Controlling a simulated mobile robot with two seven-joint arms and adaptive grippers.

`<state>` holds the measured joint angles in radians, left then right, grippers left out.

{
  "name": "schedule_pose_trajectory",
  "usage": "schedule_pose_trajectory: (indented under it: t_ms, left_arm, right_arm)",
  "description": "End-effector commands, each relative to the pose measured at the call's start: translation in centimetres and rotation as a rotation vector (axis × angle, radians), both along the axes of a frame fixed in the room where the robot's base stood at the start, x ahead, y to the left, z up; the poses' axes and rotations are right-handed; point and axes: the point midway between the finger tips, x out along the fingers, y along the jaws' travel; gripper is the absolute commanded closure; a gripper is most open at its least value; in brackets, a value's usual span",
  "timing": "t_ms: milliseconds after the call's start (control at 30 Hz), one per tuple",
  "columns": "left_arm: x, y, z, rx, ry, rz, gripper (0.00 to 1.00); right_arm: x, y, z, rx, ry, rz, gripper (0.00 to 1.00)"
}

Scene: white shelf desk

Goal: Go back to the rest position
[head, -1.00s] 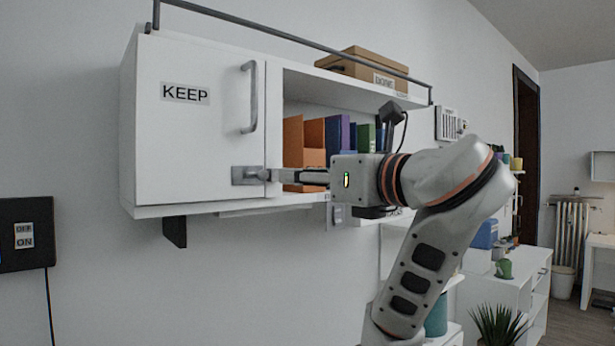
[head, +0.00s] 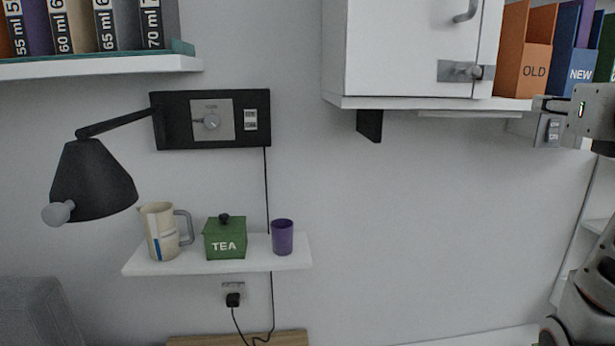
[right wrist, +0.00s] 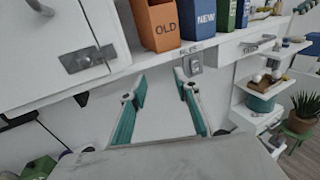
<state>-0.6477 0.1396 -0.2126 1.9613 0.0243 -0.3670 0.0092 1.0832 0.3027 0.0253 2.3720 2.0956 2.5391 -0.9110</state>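My right gripper (head: 543,104) is at the right edge of the head view, in front of and below the wall cabinet's open part, holding nothing. In the right wrist view its two teal-padded fingers (right wrist: 163,100) are spread apart with only wall between them. The white cabinet door (head: 405,45) is closed, and its metal latch (head: 460,72) is left of the gripper, clear of it. The latch also shows in the right wrist view (right wrist: 88,59). My left gripper is in neither view.
A low shelf (head: 290,262) holds a jug, TEA box and purple cup. A black lamp (head: 92,180) is at left.

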Motion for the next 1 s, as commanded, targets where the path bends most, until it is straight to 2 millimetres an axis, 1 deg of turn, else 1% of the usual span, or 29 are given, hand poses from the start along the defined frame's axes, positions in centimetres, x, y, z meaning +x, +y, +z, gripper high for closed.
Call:
schedule_pose_trajectory:
  t_ms: [33,100,167,200,267,300,333,367,433,467,567,600,667,700,767,800,867,900,967,1000]
  left_arm:
    - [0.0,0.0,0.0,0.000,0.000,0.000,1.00]
    - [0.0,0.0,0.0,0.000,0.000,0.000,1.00]
    - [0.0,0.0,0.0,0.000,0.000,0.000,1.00]
    - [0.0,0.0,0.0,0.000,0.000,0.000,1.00]
    - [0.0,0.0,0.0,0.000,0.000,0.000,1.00]
    - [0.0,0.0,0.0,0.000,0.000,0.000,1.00]
    - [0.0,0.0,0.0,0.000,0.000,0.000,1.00]
    - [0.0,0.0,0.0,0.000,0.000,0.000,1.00]
    - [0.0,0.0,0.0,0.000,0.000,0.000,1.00]
    - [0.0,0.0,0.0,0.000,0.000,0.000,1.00]
    - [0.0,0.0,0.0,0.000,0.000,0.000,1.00]
    - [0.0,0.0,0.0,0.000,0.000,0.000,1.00]
    - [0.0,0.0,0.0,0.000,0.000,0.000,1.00]
    - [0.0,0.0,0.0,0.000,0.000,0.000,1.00]
    - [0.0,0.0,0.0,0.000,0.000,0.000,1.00]
    - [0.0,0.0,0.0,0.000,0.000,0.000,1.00]
    - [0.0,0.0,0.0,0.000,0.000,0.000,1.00]
    - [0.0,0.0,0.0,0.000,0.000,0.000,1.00]
    - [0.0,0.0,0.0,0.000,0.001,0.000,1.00]
    - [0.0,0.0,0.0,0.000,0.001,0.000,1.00]
  right_arm:
    - [0.8,-2.7,-2.6,-0.025,0.037,-0.125,0.69]
    - [0.7,-6.4,-5.1,-0.080,0.065,-0.306,0.69]
    - [-0.1,-9.0,-6.8,-0.150,0.089,-0.453,0.69]
    - [-0.8,-10.4,-7.8,-0.207,0.105,-0.545,0.69]
    - [-2.0,-12.0,-9.0,-0.309,0.129,-0.673,0.69]
    - [-2.8,-12.6,-9.6,-0.387,0.143,-0.753,0.69]
    - [-3.5,-13.0,-10.0,-0.450,0.153,-0.810,0.69]
    - [-4.1,-13.1,-10.3,-0.518,0.164,-0.860,0.69]
    - [-5.2,-12.6,-10.8,-0.692,0.184,-0.963,0.69]
    - [-5.6,-12.2,-10.9,-0.774,0.192,-1.000,0.69]
    - [-6.0,-9.4,-11.6,-1.067,0.212,-1.082,0.69]
    - [-5.8,-7.8,-12.2,-1.194,0.217,-1.096,0.69]
    - [-5.1,-5.0,-13.3,-1.389,0.221,-1.096,0.69]
    - [-4.5,-3.0,-14.4,-1.523,0.223,-1.082,0.69]
    - [-3.3,0.3,-16.6,-1.724,0.221,-1.039,0.69]
    - [-2.6,2.4,-18.3,-1.848,0.218,-1.001,0.69]
    - [-1.6,5.2,-21.1,-2.012,0.213,-0.932,0.69]
    - [-1.0,7.0,-23.2,-2.116,0.209,-0.880,0.69]
    - [-0.3,9.4,-26.4,-2.257,0.200,-0.794,0.69]
    - [0.0,10.9,-28.7,-2.345,0.194,-0.730,0.69]
